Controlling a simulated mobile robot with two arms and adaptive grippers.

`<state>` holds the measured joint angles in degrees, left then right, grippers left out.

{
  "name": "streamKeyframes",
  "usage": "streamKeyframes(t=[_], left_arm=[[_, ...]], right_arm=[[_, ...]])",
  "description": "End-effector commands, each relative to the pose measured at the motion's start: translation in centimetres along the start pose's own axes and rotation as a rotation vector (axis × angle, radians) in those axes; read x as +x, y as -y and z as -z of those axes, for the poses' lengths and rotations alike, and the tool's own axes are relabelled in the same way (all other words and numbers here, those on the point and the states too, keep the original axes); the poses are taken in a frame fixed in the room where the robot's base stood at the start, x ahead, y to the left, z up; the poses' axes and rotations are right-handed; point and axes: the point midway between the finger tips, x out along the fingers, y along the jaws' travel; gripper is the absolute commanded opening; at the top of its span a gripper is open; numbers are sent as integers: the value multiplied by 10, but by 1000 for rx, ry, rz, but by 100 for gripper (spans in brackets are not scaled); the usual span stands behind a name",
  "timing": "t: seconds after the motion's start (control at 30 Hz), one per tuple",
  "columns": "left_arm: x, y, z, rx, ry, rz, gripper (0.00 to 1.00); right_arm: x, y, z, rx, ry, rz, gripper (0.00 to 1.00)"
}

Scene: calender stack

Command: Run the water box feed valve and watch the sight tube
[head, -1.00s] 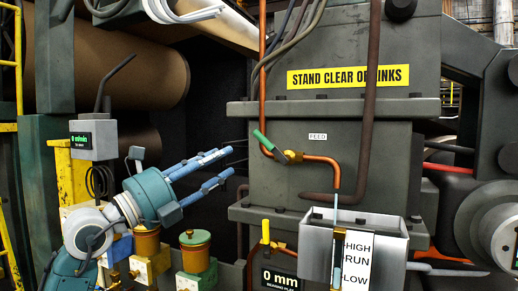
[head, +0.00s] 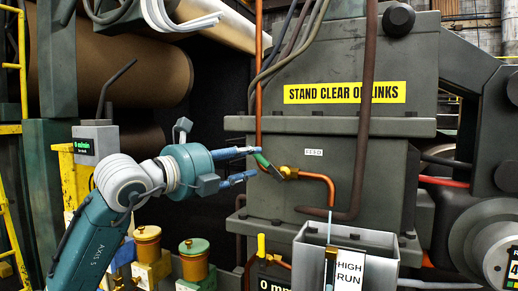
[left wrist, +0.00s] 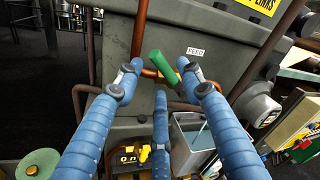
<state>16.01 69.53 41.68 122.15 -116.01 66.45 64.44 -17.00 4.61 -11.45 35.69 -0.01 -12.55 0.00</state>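The feed valve has a green lever handle (head: 262,160) on a brass body (head: 288,172) in a copper pipe, beside a FEED label (head: 313,153). My left gripper (head: 246,165) is open, its blue fingers near the handle. In the left wrist view the handle (left wrist: 163,66) lies between the spread fingers, with no clear grip. The grey water box (head: 372,240) is below the pipe. A thin pale line drops from the pipe end to the box. The sight tube (head: 330,268) stands at its front by the HIGH/RUN scale (head: 349,268); its lower part is cut off. My right gripper is not in view.
The copper pipe (head: 333,190) and a thick brown pipe (head: 365,110) run close to the valve. A yellow "STAND CLEAR" sign (head: 345,93) is above. Oil cups (head: 193,258) and a yellow-handled valve (head: 261,243) stand below.

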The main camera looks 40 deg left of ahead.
Motion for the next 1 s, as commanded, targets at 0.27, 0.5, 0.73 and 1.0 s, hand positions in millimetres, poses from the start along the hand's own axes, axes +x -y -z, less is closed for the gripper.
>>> streamKeyframes(t=[0.27, 0.5, 0.73, 1.0], left_arm=[[38, 2, -2, 2, -1, -2, 38], [45, 0, 0, 1, 0, 1, 38], [45, 0, 0, 1, 0, 1, 20], [44, 1, 0, 0, 2, 4, 0]], right_arm=[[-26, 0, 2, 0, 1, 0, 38], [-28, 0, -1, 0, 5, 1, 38], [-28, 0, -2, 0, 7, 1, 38], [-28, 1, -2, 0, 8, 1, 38]])
